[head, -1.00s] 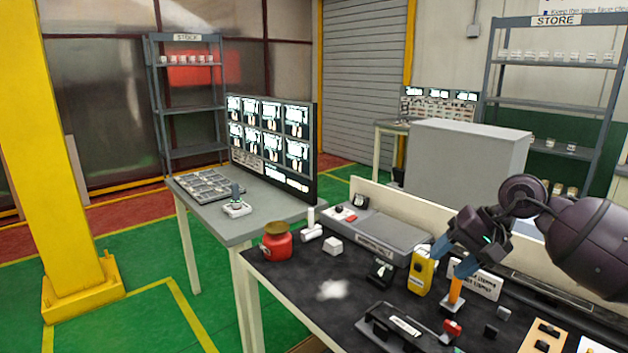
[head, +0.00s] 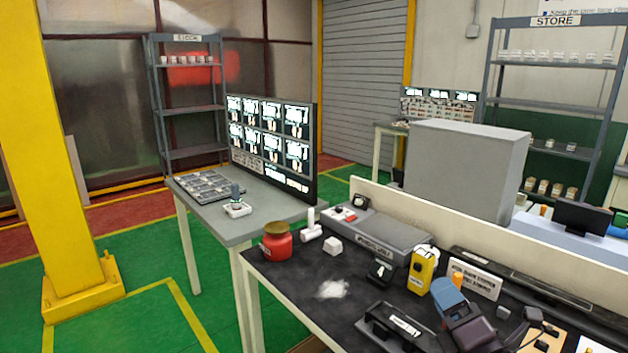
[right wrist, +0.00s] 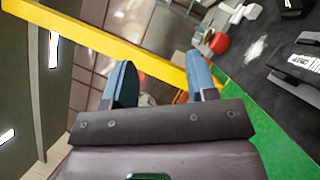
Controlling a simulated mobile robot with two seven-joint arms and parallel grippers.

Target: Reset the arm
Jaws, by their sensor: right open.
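My right gripper (head: 447,292) shows at the lower right of the head view, in front of the workbench items, with one blue finger and its dark body visible. In the right wrist view my right gripper (right wrist: 160,70) is open. Its two blue fingers stand wide apart with nothing held between them. Behind them are the floor and a yellow post (right wrist: 90,42). My left gripper is in neither view.
The dark workbench (head: 300,285) holds a red jar (head: 277,243), a yellow device (head: 422,270), a black holder (head: 395,328) and a white sign (head: 474,281). A grey box (head: 465,170) stands behind. Green floor lies left of the bench.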

